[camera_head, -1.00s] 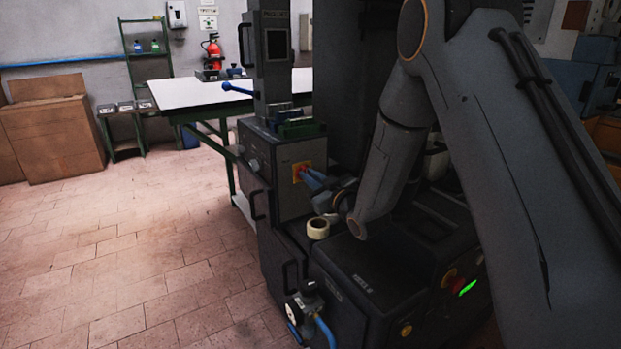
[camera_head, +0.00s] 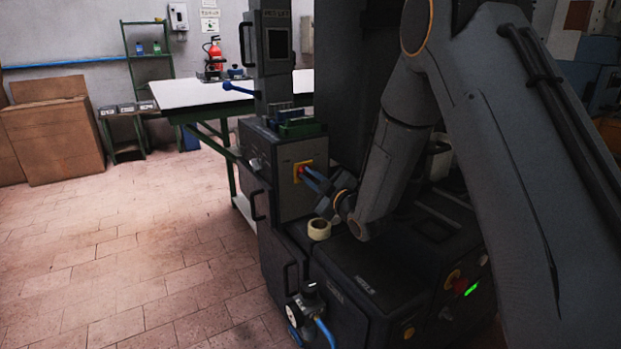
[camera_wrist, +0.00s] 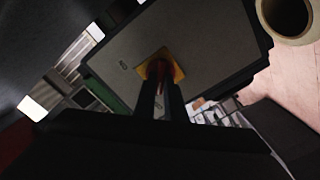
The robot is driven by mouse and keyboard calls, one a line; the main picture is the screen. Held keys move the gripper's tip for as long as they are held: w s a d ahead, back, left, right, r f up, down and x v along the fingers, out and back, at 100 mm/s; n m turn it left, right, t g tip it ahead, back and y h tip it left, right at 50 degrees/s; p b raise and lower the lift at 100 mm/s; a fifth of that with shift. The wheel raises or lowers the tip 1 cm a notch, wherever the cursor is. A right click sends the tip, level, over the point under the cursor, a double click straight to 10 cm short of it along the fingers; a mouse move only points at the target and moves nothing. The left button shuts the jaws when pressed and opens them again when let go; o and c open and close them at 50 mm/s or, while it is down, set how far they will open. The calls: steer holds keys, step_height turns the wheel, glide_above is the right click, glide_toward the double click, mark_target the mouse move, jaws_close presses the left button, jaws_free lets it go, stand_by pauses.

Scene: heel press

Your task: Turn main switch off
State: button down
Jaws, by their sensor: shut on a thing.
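The main switch (camera_head: 299,171) is a red knob on a yellow plate, on the grey side panel of the dark press cabinet. It also shows in the wrist view (camera_wrist: 153,68), where the fingers partly cover it. My gripper (camera_head: 306,175) reaches it from the right with its fingertips at the knob. In the wrist view my gripper (camera_wrist: 160,88) has its two fingers close together, one on each side of the red knob, shut on it. The exact angle of the knob is hard to read.
A roll of tape (camera_head: 319,229) sits on the black machine top just below my gripper. A pressure gauge (camera_head: 292,314) with blue hoses is at the front. A white-topped table (camera_head: 195,93) stands behind. The floor at left is clear.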

stand_by(0.3)
steer(key=c, duration=1.8)
jaws_free()
steer(key=shift+v, duration=3.9)
steer(key=shift+w, duration=0.1)
